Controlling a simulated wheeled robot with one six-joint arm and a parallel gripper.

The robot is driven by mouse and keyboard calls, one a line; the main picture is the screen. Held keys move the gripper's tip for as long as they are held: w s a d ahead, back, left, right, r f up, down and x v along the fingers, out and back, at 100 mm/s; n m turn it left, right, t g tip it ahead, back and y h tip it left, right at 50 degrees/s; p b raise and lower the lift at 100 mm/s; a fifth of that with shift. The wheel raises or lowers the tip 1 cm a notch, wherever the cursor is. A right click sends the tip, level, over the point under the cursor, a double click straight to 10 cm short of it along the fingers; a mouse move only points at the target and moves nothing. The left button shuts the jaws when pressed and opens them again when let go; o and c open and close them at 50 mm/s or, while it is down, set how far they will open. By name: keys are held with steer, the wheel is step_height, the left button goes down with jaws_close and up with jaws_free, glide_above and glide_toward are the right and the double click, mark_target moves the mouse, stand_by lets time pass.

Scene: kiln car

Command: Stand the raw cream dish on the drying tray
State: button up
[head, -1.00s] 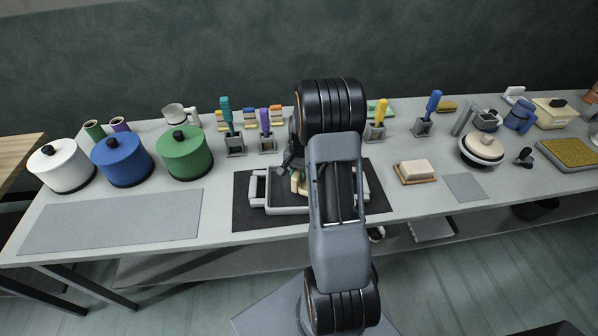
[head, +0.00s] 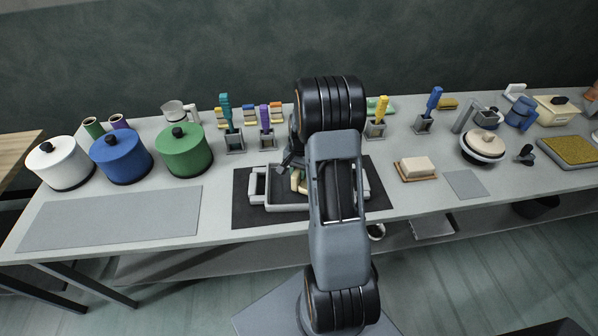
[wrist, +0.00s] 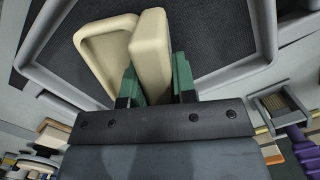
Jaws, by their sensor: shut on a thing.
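In the wrist view, my gripper (wrist: 156,80) has its two green fingers closed on a cream dish (wrist: 152,50), which stands on edge between them. A second cream piece (wrist: 92,45), with a raised rim and a hollow face, leans close beside it on the left. I cannot tell whether the two touch. Both are over the grey tray (wrist: 265,30) with a dark floor. In the head view, the tray (head: 257,186) lies on a dark mat and some cream (head: 295,181) shows beside my arm. My arm hides much of the tray, and contact with its floor is unclear.
White (head: 60,163), blue (head: 122,158) and green (head: 184,151) lidded pots stand left. Tools in small grey holders (head: 235,143) line the back. A cream block (head: 417,167) on a brown board lies right. The grey mat (head: 110,220) at front left is clear.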

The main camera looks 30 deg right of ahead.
steer(key=shift+f+b, duration=0.45)
steer(key=shift+f, duration=0.1)
stand_by(0.9)
steer(key=o, duration=1)
steer(key=shift+r, duration=0.2)
steer(key=shift+w+d+r+p, duration=0.1)
steer(key=shift+d+r+p, duration=0.05)
steer(key=shift+r+p, duration=0.95)
steer(key=shift+w+d+r+p, duration=0.1)
steer(key=shift+r+p, duration=0.65)
steer(key=shift+r, duration=0.65)
steer(key=shift+w+d+r+p, duration=0.1)
steer(key=shift+d+r+p, duration=0.05)
steer(key=shift+r+p, duration=0.95)
steer(key=shift+r, duration=0.2)
steer(key=r, duration=0.4)
steer(key=d+r+b, duration=0.1)
steer(key=r, duration=0.4)
steer(key=r+b, duration=0.1)
steer(key=r, duration=0.3)
steer(key=shift+w+d+r, duration=0.2)
steer(key=shift+w+r, duration=0.1)
steer(key=shift+w, duration=0.1)
